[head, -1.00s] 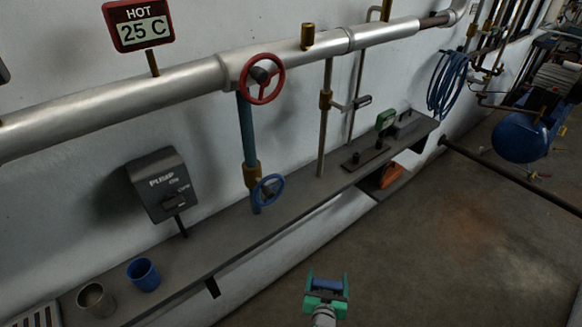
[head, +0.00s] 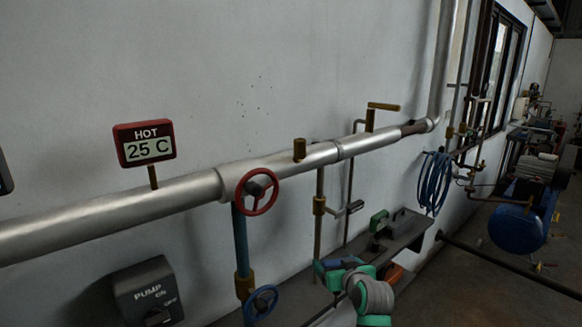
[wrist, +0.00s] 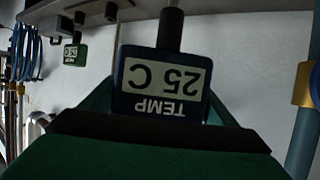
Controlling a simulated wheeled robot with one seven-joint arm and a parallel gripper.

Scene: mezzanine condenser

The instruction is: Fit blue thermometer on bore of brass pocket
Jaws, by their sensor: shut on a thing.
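The blue thermometer (wrist: 158,102) is between the green jaws of my gripper (wrist: 162,112). In the wrist view its "TEMP 25 C" face is upside down and its dark stem points to the top of the picture. In the head view my gripper (head: 342,268) is in front of the shelf, below the pipe, with a bit of blue showing between the jaws.
A red HOT gauge (head: 145,144) stands on the pipe (head: 120,212) at left. A red handwheel (head: 257,192) and a blue handwheel (head: 262,303) stick out. A brass lever (head: 383,106) rises right of the pocket. A green gauge (head: 378,220) is on the shelf (head: 408,238). Wall space above the pocket is clear.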

